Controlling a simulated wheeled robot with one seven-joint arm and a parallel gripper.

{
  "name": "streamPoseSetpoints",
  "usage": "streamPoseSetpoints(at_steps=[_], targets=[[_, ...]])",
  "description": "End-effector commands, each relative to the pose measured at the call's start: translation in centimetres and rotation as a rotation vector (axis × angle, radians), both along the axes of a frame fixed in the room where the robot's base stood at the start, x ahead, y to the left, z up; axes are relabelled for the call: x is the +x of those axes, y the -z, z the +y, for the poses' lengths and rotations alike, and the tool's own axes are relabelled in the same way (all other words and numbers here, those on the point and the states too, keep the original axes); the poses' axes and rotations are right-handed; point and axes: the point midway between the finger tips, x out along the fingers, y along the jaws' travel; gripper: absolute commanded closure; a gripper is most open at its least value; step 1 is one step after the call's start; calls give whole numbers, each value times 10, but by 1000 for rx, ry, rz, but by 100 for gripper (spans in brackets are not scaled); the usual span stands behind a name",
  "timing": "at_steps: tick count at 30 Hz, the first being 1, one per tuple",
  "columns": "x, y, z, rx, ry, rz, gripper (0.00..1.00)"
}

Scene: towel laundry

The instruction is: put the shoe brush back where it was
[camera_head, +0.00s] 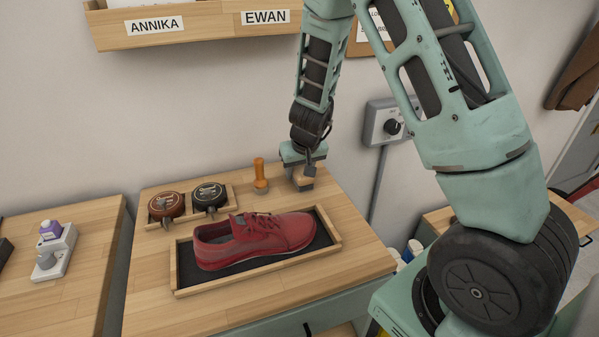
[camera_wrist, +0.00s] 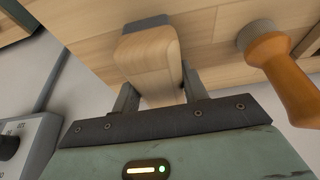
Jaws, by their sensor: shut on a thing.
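The shoe brush (camera_wrist: 152,55) is a pale wooden block with a dark grey bristle side, seen in the wrist view between my two fingers. My gripper (camera_wrist: 155,90) is shut on it. In the head view my gripper (camera_head: 305,172) is over the back right of the wooden table, and the brush (camera_head: 303,180) shows below it at the tabletop. I cannot tell whether the brush touches the wood. An orange-handled tool (camera_head: 260,174) stands upright just left of the brush; its orange handle (camera_wrist: 285,80) shows at the right in the wrist view.
A red shoe (camera_head: 255,238) lies in a dark-lined wooden tray (camera_head: 341,238) in front. Two round tins, brown (camera_head: 167,205) and black (camera_head: 209,196), sit in a small tray at back left. A wall box with a knob (camera_head: 388,121) is right of my gripper. The table's front right is clear.

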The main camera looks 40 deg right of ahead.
Motion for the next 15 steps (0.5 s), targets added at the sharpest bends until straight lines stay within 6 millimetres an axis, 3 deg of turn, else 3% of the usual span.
streamPoseSetpoints(at_steps=[8,9,10,15], targets=[[0,4,0,0,0,-1,85],[0,2,0,0,0,-1,46],[0,2,0,0,0,0,37],[0,1,0,1,0,0,35]])
